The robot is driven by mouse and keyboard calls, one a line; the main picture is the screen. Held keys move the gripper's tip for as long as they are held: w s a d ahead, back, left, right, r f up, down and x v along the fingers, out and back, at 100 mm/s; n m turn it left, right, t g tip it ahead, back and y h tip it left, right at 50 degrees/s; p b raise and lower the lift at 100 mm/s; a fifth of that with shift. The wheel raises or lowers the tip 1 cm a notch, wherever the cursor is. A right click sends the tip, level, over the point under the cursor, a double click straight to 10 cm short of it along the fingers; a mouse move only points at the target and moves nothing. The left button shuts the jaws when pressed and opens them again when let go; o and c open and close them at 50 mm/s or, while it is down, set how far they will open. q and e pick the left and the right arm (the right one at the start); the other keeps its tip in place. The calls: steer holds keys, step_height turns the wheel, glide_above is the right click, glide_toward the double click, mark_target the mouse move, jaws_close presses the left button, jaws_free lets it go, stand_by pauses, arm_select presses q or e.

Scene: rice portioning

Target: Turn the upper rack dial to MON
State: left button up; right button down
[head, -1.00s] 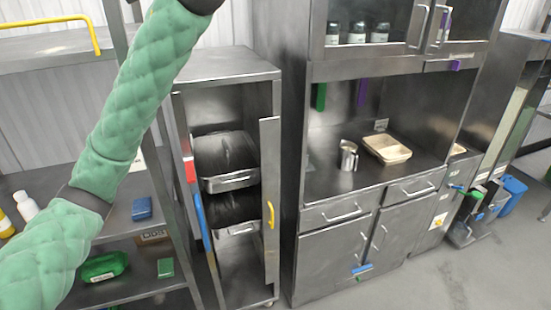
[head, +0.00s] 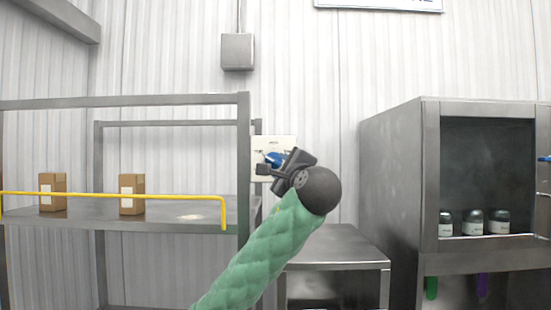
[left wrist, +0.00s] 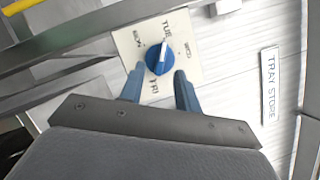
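The upper rack dial, a blue knob with a white pointer, shows in the left wrist view (left wrist: 156,62) and the head view (head: 273,158). It sits on a cream plate (left wrist: 129,47) with day labels around it. The pointer is towards the label that reads TUE. The label left of it looks like MON but is small; another lies to the right and one reading like FRI below. My left gripper (left wrist: 160,84) is open, its two blue fingers just short of the knob, one towards each side. I cannot tell whether they touch it. My right gripper is not in view.
A metal rack (head: 243,125) with a yellow rail (head: 150,196) and two brown boxes (head: 132,194) stands left of the dial. A steel cabinet (head: 390,170) with jars stands right. A TRAY STORE sign (left wrist: 270,85) is on the wall.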

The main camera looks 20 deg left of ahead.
mark_target(275, 162)
arm_select(q)
steer(key=shift+p+x, duration=1.05)
steer(key=shift+x, duration=1.25)
jaws_close()
